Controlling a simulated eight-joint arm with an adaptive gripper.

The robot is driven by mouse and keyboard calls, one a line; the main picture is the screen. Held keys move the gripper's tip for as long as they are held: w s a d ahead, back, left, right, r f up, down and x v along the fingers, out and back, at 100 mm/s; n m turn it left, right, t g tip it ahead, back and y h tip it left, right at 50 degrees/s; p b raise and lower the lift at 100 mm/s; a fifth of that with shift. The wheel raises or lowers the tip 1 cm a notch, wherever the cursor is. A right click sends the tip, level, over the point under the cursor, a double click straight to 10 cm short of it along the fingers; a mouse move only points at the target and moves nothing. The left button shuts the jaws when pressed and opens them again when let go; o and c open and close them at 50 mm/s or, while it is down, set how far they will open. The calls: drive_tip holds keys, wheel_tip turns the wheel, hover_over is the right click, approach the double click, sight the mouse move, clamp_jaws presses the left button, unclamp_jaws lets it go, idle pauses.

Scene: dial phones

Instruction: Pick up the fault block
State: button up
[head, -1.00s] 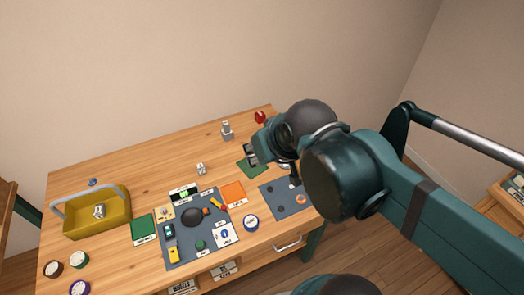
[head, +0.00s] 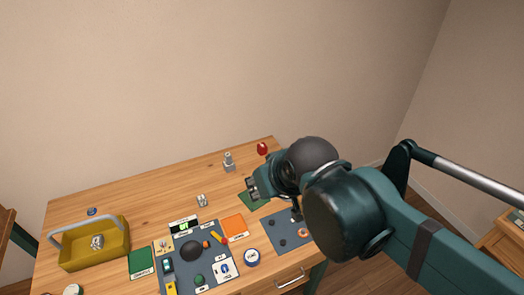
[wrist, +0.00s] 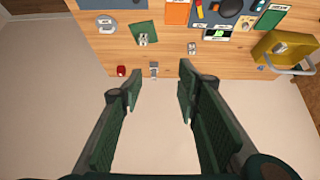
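No block in view carries a readable "fault" label, so I cannot tell for sure which is the fault block. A small red piece (head: 262,149) stands near the back right corner of the table; it also shows in the wrist view (wrist: 121,71). A grey block with a post (head: 229,161) stands left of it, also in the wrist view (wrist: 153,70). A small pale grey block (head: 202,200) stands nearer the middle, also in the wrist view (wrist: 192,48). My gripper (wrist: 156,88) is open and empty, above the table's right part, its fingers apart.
A yellow carrier (head: 80,257) holding a grey piece stands at the left. A blue-grey mat (head: 213,246) bears phone parts. An orange card (head: 234,227) and green mats (head: 141,264) lie around it. The back middle of the table is clear.

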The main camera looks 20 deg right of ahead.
drive_tip(key=o, duration=0.4)
drive_tip(key=shift+c, duration=0.2)
